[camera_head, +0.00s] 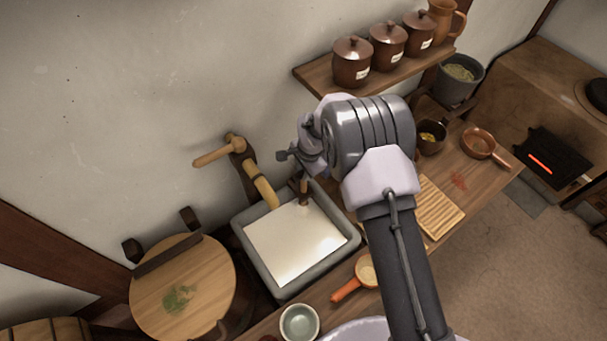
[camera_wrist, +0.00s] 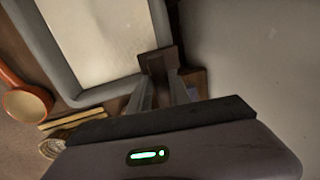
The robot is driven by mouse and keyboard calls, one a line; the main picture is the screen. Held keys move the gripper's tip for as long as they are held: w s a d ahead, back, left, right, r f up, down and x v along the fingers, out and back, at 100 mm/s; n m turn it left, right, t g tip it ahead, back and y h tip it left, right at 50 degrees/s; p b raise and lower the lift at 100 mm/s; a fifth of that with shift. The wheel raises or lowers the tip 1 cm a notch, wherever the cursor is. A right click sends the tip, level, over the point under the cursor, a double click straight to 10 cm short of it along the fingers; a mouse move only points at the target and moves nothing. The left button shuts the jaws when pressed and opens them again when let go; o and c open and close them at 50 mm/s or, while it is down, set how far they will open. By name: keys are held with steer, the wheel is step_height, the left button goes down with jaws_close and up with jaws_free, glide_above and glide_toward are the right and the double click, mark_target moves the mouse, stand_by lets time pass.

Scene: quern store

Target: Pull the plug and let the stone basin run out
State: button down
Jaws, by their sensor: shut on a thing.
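The grey stone basin (camera_head: 342,246) is sunk beside the counter and holds pale, cloudy liquid (camera_head: 295,243). Its grey rim also shows in the wrist view (camera_wrist: 52,62), with the pale liquid inside. My gripper (camera_head: 303,172) is over the basin's back edge, near its corner. In the wrist view its two fingers (camera_wrist: 161,92) are shut on a dark brown piece, seemingly the plug's handle (camera_wrist: 158,58). In the head view a thin brown upright piece (camera_head: 303,187) shows below my gripper at the liquid's edge. Whether the plug is seated or lifted I cannot tell.
A wooden spout (camera_head: 263,188) and a peg handle (camera_head: 215,155) stick out from the wall behind the basin. A round wooden lid (camera_head: 183,285) lies left. A shelf (camera_head: 320,80) with lidded jars hangs above.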

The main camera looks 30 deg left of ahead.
steer(key=shift+r, duration=0.65)
steer(key=shift+w+a+f, duration=0.1)
steer(key=shift+w, duration=0.05)
steer(key=c, duration=1.2)
jaws_free()
steer(key=shift+c, duration=0.2)
steer(key=s+d+r+p, duration=0.1)
steer(key=d+r, duration=0.2)
steer(key=r, duration=1.4)
steer(key=shift+s, duration=0.4)
